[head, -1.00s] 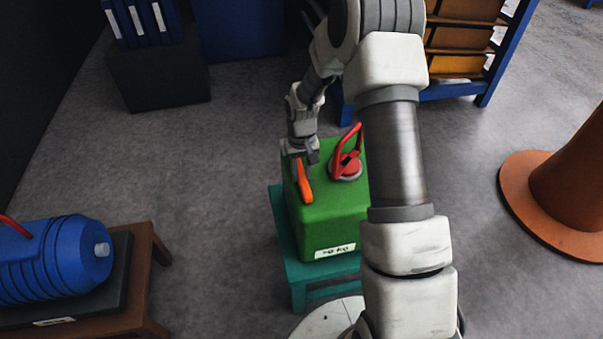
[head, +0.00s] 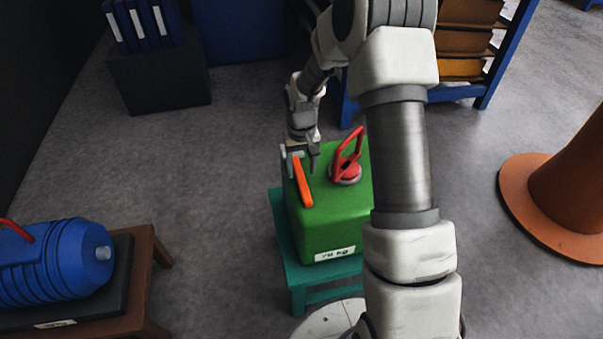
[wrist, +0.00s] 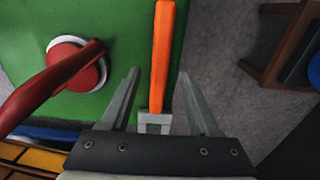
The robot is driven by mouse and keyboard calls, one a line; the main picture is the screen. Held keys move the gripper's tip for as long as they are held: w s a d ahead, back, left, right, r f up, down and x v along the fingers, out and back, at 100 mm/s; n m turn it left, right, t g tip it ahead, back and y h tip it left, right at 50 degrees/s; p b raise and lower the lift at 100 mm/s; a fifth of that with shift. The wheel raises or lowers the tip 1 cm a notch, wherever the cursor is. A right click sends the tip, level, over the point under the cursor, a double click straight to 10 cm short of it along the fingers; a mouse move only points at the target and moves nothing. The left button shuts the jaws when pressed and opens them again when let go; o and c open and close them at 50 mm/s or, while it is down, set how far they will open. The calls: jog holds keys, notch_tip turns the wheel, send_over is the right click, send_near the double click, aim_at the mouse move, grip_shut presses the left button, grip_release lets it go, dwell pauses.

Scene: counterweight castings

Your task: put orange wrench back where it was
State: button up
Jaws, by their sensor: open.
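The orange wrench (head: 302,182) lies on top of the green casting (head: 335,222), near its left edge. Its grey jaw end points toward my gripper. In the wrist view the wrench (wrist: 161,60) runs up the middle, with its grey end between my gripper's fingers. My gripper (head: 300,160) is open over the far end of the wrench. In the wrist view both fingers of my gripper (wrist: 158,85) stand apart, one on each side of the wrench, with gaps showing. A red-handled suction cup lifter (head: 346,164) sits on the same casting, right of the wrench.
The green casting stands on a teal stand (head: 285,262). A blue ribbed casting (head: 60,258) rests on a brown table (head: 141,290) at left. A blue shelf (head: 497,65) stands at back right, and an orange-brown flanged object (head: 535,212) at right. Grey floor lies open between them.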

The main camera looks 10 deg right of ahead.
jog(key=s+r+t+p, duration=0.1)
jog(key=s+r, duration=0.1)
jog(key=r, duration=0.7)
jog(key=s+r, duration=0.3)
jog(key=r, duration=0.6)
jog(key=s+r+t, duration=0.2)
jog(key=s+r, duration=0.4)
jog(key=s, duration=0.5)
jog(key=s+r+t, duration=0.2)
jog(key=s+r, duration=0.4)
jog(key=s, duration=0.5)
jog(key=shift+t, duration=0.3)
jog(key=shift+r, duration=0.15)
notch_tip(320, 180, up, 13)
jog(key=p, duration=1.3)
